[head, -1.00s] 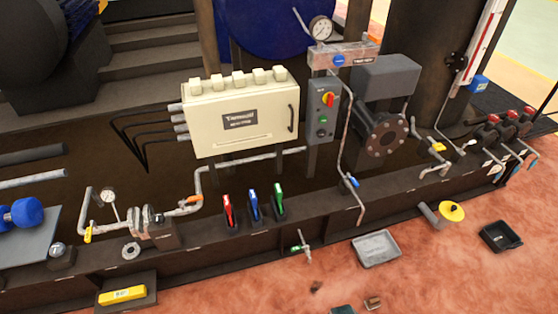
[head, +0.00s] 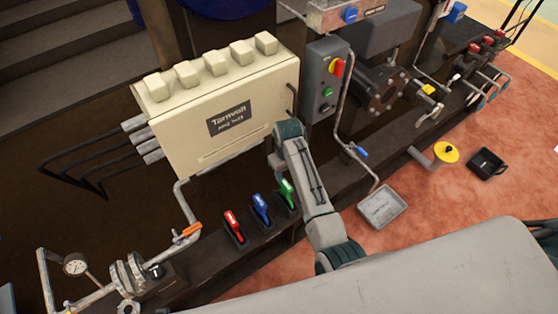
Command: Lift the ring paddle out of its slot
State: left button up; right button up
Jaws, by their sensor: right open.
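A grey ring with a round hole, which looks like the ring paddle (head: 128,307), is at the bottom left, cut by the picture's edge. Its slot and lower part cannot be made out. It is just below the pair of pipe flanges (head: 127,277). My right arm comes in from the lower right and reaches up in front of the cream box. My right gripper (head: 275,163) is small and partly hidden by its own arm, in front of the box's lower right corner. It is open and well to the right of the ring. My left gripper is not in view.
Red (head: 234,226), blue (head: 261,208) and green (head: 288,194) handles stand in a row on the dark beam, left of my right arm. A gauge (head: 75,264) and an orange-handled pipe (head: 187,231) are at the left. A grey tray (head: 382,207) lies on the floor.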

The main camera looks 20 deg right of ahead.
aim_at(287, 184)
notch_tip(287, 184, down, 9)
jog(key=shift+s+f+b, duration=0.1)
jog(key=shift+f+b, duration=0.1)
jog(key=shift+b, duration=0.5)
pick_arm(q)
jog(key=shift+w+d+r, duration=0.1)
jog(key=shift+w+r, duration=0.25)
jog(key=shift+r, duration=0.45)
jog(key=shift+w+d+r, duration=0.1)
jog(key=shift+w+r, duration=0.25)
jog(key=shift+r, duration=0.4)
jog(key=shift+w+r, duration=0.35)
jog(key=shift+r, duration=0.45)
pick_arm(e)
jog(key=shift+f, duration=0.6)
